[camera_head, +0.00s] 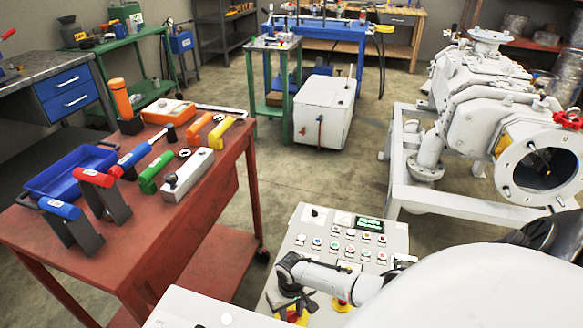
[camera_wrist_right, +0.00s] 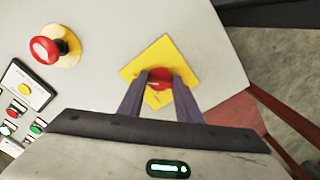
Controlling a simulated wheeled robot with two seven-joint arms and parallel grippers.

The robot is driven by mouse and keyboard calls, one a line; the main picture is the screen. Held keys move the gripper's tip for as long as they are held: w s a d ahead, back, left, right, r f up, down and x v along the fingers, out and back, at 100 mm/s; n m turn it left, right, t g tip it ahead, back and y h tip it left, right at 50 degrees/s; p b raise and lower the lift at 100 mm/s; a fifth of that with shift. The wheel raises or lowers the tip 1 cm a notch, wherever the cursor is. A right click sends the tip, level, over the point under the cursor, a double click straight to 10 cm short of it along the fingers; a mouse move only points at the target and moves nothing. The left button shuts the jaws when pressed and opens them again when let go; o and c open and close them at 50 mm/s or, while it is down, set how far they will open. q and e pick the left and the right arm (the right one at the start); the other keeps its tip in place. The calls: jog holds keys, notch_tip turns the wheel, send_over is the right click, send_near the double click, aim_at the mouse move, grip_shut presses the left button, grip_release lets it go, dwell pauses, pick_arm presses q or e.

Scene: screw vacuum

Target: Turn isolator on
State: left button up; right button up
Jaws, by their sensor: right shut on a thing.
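The isolator is a red knob (camera_wrist_right: 160,77) on a yellow square plate (camera_wrist_right: 159,54), on the grey control panel (camera_wrist_right: 120,22). My right gripper (camera_wrist_right: 159,88) is shut on the red knob, one finger on each side. The fingers partly hide the knob and the lower part of the plate. In the head view my right gripper (camera_head: 293,303) is at the panel's lower left, over the yellow plate (camera_head: 299,316), which is mostly hidden. The knob's on or off position cannot be read. My left gripper is not in view.
A red emergency-stop button (camera_wrist_right: 47,50) on a yellow base sits near the isolator. Coloured buttons (camera_head: 337,243) and a lit green display (camera_head: 370,224) are higher on the panel. A red tool table (camera_head: 215,222) stands left. White vacuum machinery (camera_head: 470,100) stands right.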

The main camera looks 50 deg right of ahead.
aim_at(291, 314)
jog(key=o, duration=1)
jog(key=shift+o, duration=0.2)
notch_tip(291, 314, up, 10)
jog(key=p, duration=0.4)
jog(key=shift+r, duration=0.2)
